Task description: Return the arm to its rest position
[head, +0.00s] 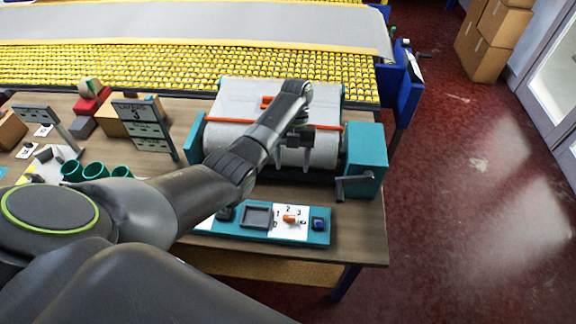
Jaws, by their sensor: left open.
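My left arm reaches in from the left across the wooden table. Its gripper (292,165) is open and points down over the pale roll of the teal-ended machine (365,158). No object shows between its fingers. I cannot tell whether the fingertips touch the roll. The arm hides part of the roll and of the orange strip along it. My right gripper is not in view.
A teal control panel (262,236) with an orange knob lies at the table's front edge. A crank handle (353,187) juts from the machine. Signs (143,125) and green cups (95,170) stand left. Yellow rollers lie behind; red floor is open at right.

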